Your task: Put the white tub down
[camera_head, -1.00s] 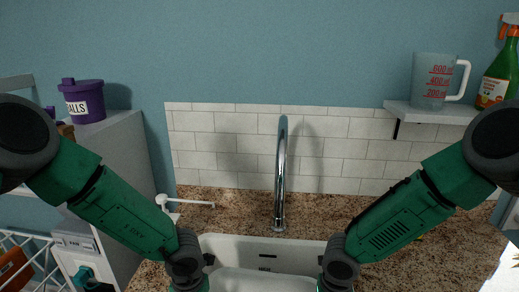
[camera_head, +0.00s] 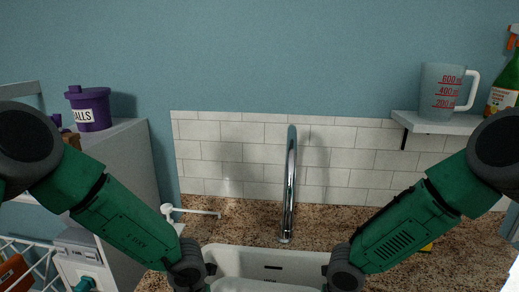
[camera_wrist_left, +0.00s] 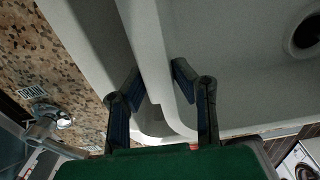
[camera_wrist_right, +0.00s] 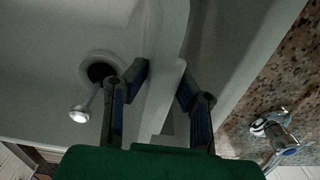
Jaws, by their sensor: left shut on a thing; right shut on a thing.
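The white tub (camera_head: 264,286) shows only as a pale rim at the bottom edge of the head view, between my two wrists. It is over or in the white sink (camera_head: 232,258); I cannot tell whether it touches the bottom. My left gripper (camera_wrist_left: 155,88) is shut on the tub's wall, one finger on each side. My right gripper (camera_wrist_right: 163,86) is shut on the opposite part of the wall in the same way. The fingertips are hidden in the head view. The tub's base is hidden.
A chrome faucet (camera_head: 290,185) rises behind the sink. Granite counter (camera_head: 400,270) surrounds it. A white shelf (camera_head: 440,122) holds a measuring jug (camera_head: 440,92) and a green spray bottle (camera_head: 504,90). A purple pot (camera_head: 90,108) stands on the left cabinet. A dark drain opening (camera_wrist_right: 100,70) shows in the right wrist view.

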